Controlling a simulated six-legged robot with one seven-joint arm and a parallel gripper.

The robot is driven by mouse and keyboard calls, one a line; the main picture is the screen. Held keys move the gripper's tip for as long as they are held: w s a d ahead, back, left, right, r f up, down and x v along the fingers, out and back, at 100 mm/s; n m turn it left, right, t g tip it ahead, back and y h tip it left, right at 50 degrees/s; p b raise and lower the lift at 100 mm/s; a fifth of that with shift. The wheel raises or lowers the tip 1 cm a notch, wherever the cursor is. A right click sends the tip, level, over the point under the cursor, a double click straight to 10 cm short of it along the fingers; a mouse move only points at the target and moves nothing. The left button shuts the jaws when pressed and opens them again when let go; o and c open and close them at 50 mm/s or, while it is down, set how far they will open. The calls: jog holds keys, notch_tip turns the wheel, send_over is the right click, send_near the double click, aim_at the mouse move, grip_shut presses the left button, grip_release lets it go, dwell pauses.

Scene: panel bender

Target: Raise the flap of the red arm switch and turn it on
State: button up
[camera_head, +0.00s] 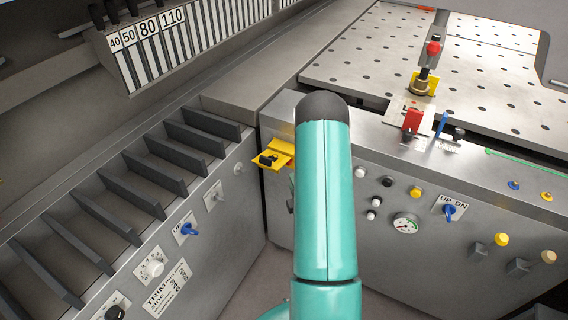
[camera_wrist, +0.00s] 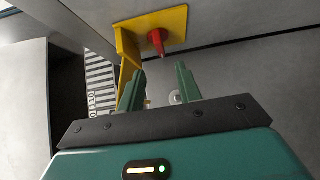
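A red flap-like cover (camera_head: 412,119) sits on a light plate on the ledge at the front of the perforated table, right of centre in the head view. A small blue lever (camera_head: 441,125) stands just right of it. Whether a switch lies under the red cover cannot be seen. In the wrist view, my gripper (camera_wrist: 159,88) is open with nothing between its two green fingers. A red cone-shaped part (camera_wrist: 157,40) on a yellow bracket (camera_wrist: 172,22) shows beyond the fingertips, apart from them. I cannot tell which head-view part this is. My arm hides my gripper in the head view.
A red-topped post (camera_head: 433,47) on a yellow base stands behind the red cover. A yellow bracket (camera_head: 272,157) juts out left of my arm. The front panel carries several knobs and a gauge (camera_head: 405,224). A slotted rack (camera_head: 130,195) lies at left.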

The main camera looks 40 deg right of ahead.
jog(key=x, duration=1)
jog(key=shift+c, duration=0.4)
grip_shut()
